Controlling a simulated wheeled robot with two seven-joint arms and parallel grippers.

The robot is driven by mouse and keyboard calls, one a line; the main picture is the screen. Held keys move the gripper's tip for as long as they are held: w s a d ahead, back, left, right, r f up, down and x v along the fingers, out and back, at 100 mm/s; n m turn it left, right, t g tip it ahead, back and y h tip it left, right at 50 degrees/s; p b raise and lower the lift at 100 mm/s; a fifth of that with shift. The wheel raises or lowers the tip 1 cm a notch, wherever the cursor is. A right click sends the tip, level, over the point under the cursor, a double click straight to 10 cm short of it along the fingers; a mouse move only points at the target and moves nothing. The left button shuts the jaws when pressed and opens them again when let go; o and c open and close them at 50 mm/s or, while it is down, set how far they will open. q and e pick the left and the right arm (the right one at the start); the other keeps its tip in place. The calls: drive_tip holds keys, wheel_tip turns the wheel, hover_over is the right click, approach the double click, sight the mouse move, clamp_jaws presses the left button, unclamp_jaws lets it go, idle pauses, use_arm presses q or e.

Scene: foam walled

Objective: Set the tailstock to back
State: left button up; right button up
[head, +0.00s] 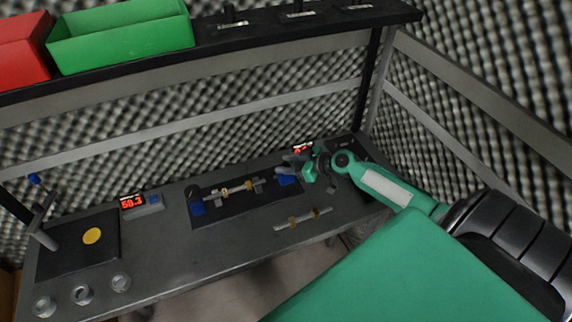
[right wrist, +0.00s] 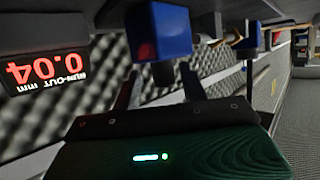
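The tailstock is a blue block (head: 288,180) at the right end of the dark fixture plate (head: 235,208). A shaft with brass-coloured collars (head: 236,189) lies along the fixture, left of the tailstock. In the right wrist view the blue tailstock block (right wrist: 158,30) shows large and close, with a reddish round spot on its side. My right gripper (head: 288,168) is at the tailstock's right end. In the right wrist view its two dark fingers (right wrist: 160,88) are apart, with the block just beyond their tips; contact cannot be told. My left gripper is not in view.
A second shaft (head: 303,218) lies at the bench front. A run-out display (right wrist: 45,72) reads 0.04 mm. At left are a 50.3 display (head: 132,201), a dark plate with a yellow disc (head: 92,236) and several metal rings (head: 82,294). Bins (head: 120,38) stand on the shelf above.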

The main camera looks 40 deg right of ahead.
drive_tip(key=shift+s, duration=0.15)
drive_tip(key=shift+s+d, duration=0.2)
drive_tip(key=shift+s, duration=0.1)
drive_tip(key=b+v, duration=0.4)
drive_tip(key=v, duration=0.9)
drive_tip(key=shift+b, duration=0.4)
